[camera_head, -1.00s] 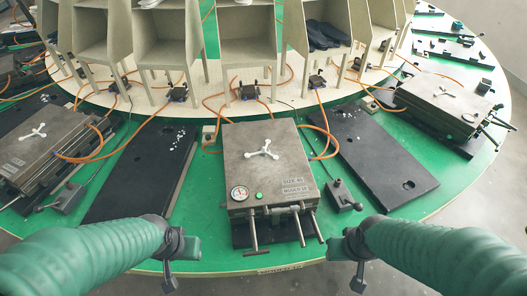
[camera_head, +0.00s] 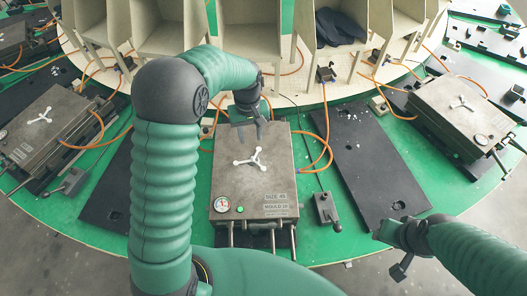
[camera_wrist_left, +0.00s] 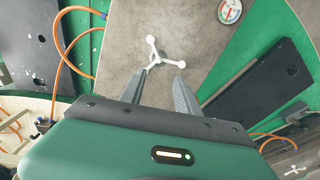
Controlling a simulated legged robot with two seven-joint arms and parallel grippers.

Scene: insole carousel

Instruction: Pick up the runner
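The runner (camera_head: 251,159) is a white three-armed piece lying flat on top of the grey mould (camera_head: 282,178) in the middle of the head view. My left gripper (camera_head: 250,132) reaches over the mould's far side, just beyond the runner. In the left wrist view the runner (camera_wrist_left: 160,52) shows just ahead of my left gripper (camera_wrist_left: 160,76). Its two fingers are apart with nothing between them. Whether the fingertips touch the mould cannot be told. My right gripper (camera_head: 400,266) is at the lower right, away from the moulds; its fingers are unclear.
Similar white runners lie on the left mould (camera_head: 55,150) and the right mould (camera_head: 440,125). Black plates (camera_head: 365,165) lie between moulds on the green round table (camera_head: 335,250). Orange hoses (camera_head: 325,140) loop beside the middle mould. Beige booths (camera_head: 250,30) stand behind.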

